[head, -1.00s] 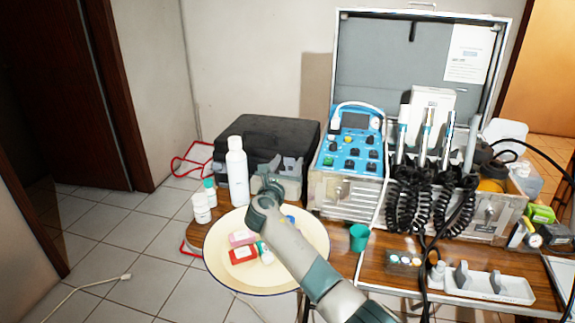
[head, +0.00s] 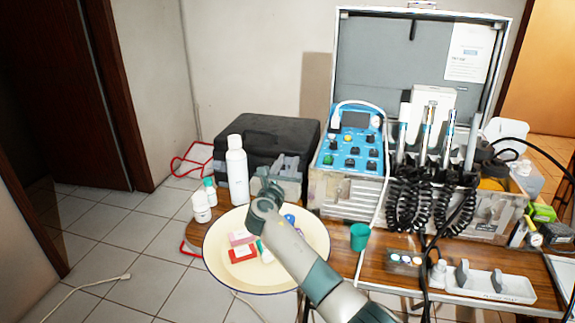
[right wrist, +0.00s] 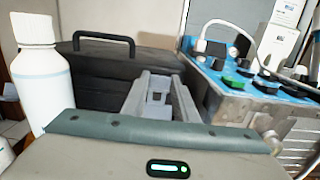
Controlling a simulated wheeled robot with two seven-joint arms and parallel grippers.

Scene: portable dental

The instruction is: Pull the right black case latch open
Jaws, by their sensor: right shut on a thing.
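The black case (head: 258,135) stands closed at the back left of the table, with its carry handle up in the right wrist view (right wrist: 104,37). My right gripper (head: 290,163) is at the right part of the case's front side. In the right wrist view its fingers (right wrist: 160,88) are close together against the case front. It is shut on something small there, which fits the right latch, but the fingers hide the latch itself. My left gripper is not in view.
A white bottle (head: 237,172) stands just left of my right gripper. A cream basin (head: 222,262) with small packs lies under my right forearm. A blue-panelled dental unit (head: 349,150) stands close to the right of the case.

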